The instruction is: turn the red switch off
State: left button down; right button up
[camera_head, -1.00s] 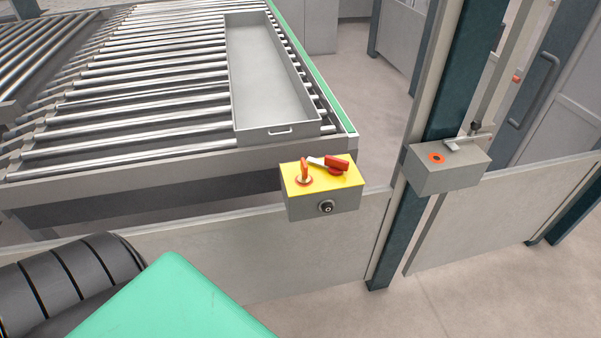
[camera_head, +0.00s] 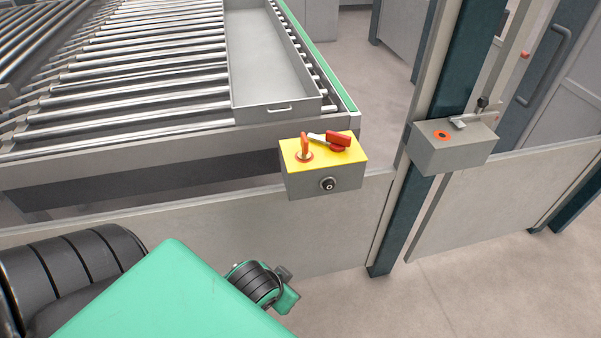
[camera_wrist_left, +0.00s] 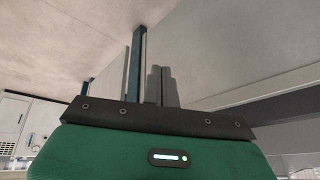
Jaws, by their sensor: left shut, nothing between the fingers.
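A grey box with a yellow top (camera_head: 296,167) is mounted on the low fence panel. On its top, a red handle (camera_head: 338,138) with a pale metal lever lies at the right, pointing across the box. An upright orange-red knob (camera_head: 305,146) stands at the left of the top. I cannot tell which of the two is the red switch. My left arm's wrist shows below the box, apart from it. In the left wrist view my left gripper (camera_wrist_left: 161,72) is shut and empty, its grey fingers together. The switch box cannot be made out there. My right gripper is not in view.
A black round button or lock (camera_head: 327,184) is on the box's front. A roller conveyor (camera_head: 140,75) with a grey tray (camera_head: 233,100) lies behind the fence panel (camera_head: 310,240). A dark post (camera_head: 395,225) and a second grey box (camera_head: 450,157) stand to the right.

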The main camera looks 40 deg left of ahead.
pick_arm(q)
jog(key=w+a+r+n+t+y, duration=0.1)
jog(key=w+a+r+t, duration=0.15)
jog(key=w, duration=0.25)
jog(key=w+a+r+t+y, duration=0.1)
jog(key=w+a+r+t, duration=0.15)
jog(key=w+r, duration=0.2)
jog(key=m+t+h, duration=0.1)
jog(key=t, duration=0.6)
send_near(329, 137)
jog(key=s+d+f, duration=0.1)
jog(key=s+f, duration=0.1)
jog(key=shift+s+d+f, duration=0.25)
jog(key=shift+d+f, duration=0.15)
jog(key=w+d+r+m+g+h, duration=0.1)
jog(key=w+d+r+m+h, duration=0.15)
jog(key=r+m+h, duration=0.4)
jog(key=w+d+r+m+h, duration=0.1)
jog(key=d+r+m+h, duration=0.2)
jog(key=r+m+h, duration=0.4)
jog(key=a+f+g+y, duration=0.3)
jog(key=a+g+y, duration=0.6)
jog(key=a, duration=0.8)
jog(key=shift+g+h, duration=0.35)
jog(key=shift+g, duration=0.05)
jog(key=p+x, duration=0.4)
jog(key=x, duration=0.5)
jog(key=shift+d, duration=0.1)
jog(key=shift+w+f, duration=0.1)
jog(key=shift+f, duration=0.1)
